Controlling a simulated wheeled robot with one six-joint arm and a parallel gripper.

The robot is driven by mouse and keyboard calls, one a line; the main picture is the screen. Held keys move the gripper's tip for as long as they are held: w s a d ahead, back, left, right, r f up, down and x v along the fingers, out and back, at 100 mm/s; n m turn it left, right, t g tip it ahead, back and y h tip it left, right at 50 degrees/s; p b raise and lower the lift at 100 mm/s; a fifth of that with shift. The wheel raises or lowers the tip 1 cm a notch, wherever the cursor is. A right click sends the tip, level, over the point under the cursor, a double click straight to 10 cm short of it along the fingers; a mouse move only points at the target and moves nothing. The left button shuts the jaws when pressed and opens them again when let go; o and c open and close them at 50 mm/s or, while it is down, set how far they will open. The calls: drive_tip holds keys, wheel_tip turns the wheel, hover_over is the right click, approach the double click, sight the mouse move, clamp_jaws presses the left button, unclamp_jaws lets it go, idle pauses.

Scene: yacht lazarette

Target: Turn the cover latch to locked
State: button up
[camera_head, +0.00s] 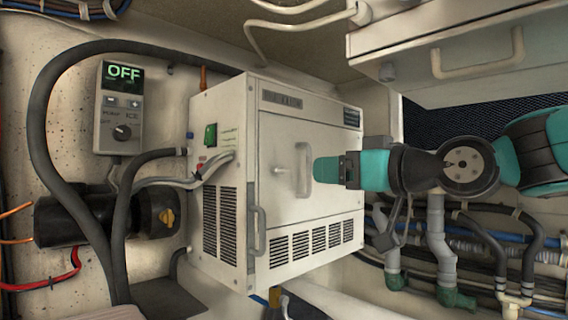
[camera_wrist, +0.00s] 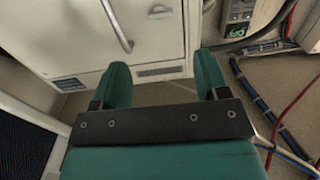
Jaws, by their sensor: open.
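The white box unit (camera_head: 222,110) has a front cover (camera_head: 290,205). A small pale lever, which looks like the cover latch (camera_head: 280,171), lies roughly horizontal at the cover's left edge. It also shows near the top of the wrist view (camera_wrist: 158,13). A longer upright handle (camera_head: 303,165) is just right of it and shows as a bar in the wrist view (camera_wrist: 117,25). My teal gripper (camera_head: 318,170) is open in front of the cover, right of the handle in the head view. Its two fingers (camera_wrist: 160,68) are apart with nothing between them, and the latch is beyond them.
A control panel reading OFF (camera_head: 121,105) is on the left wall. A black cylinder with a yellow knob (camera_head: 110,217) and thick hoses (camera_head: 38,130) are left of the box. A white locker (camera_head: 450,50) overhangs the upper right. Pipes (camera_head: 436,235) run at the lower right.

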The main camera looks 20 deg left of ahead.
sight(283, 170)
drive_tip(key=p+x, duration=0.5)
drive_tip(key=x, duration=0.7)
drive_tip(key=shift+r, duration=0.1)
drive_tip(key=shift+w+a, duration=0.25)
drive_tip(key=shift+a, duration=0.05)
drive_tip(key=c, duration=0.9)
